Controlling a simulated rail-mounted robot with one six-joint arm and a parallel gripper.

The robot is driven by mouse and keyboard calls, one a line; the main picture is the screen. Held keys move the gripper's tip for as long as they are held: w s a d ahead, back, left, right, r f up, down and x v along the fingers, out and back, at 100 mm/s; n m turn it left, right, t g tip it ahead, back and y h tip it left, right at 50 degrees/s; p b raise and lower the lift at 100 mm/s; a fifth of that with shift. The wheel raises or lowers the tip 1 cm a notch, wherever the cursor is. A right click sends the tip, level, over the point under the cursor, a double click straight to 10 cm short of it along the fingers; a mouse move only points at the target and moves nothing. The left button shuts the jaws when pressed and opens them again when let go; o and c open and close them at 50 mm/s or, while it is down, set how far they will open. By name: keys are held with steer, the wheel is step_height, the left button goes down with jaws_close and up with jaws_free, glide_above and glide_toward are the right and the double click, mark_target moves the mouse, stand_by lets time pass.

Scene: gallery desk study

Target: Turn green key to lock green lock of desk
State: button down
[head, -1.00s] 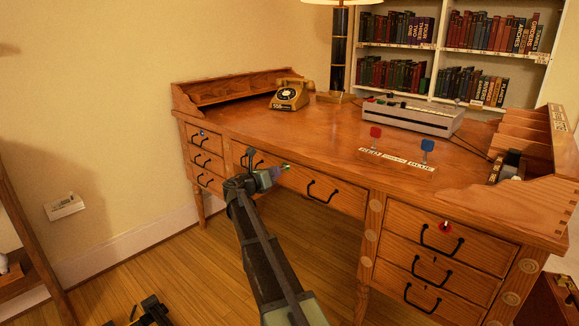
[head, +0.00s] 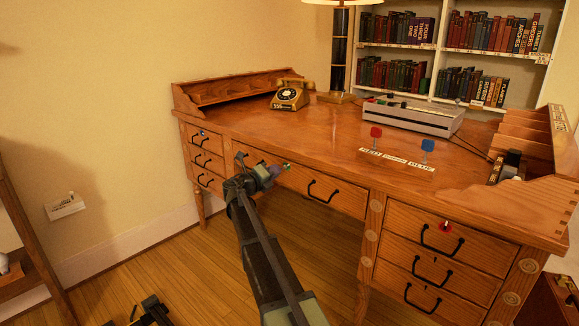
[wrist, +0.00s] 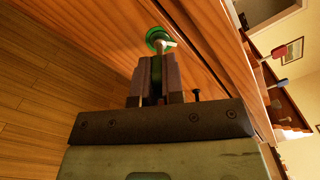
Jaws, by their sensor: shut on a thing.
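The green lock (wrist: 155,37) is a green ring on the front of the desk's wide middle drawer (head: 325,190). In the head view it is a small green spot (head: 287,167) at my fingertips. My gripper (wrist: 158,63) points at the lock and is shut on the green key (wrist: 166,44). A pale metal part of the key shows at the lock face; the fingers hide most of the rest. The key's tip is at the lock, but I cannot tell how deep it sits. In the head view my gripper (head: 276,171) is just in front of the drawer front.
A red lock (head: 445,226) is on the right drawers and a blue lock (head: 202,132) on the left ones. Black drawer handles (head: 323,190) stick out nearby. The desktop holds a telephone (head: 290,96), a grey machine (head: 412,115) and red and blue pieces on stands.

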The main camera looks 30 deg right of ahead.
steer(key=shift+d, duration=0.1)
steer(key=c, duration=0.7)
jaws_free()
stand_by(0.3)
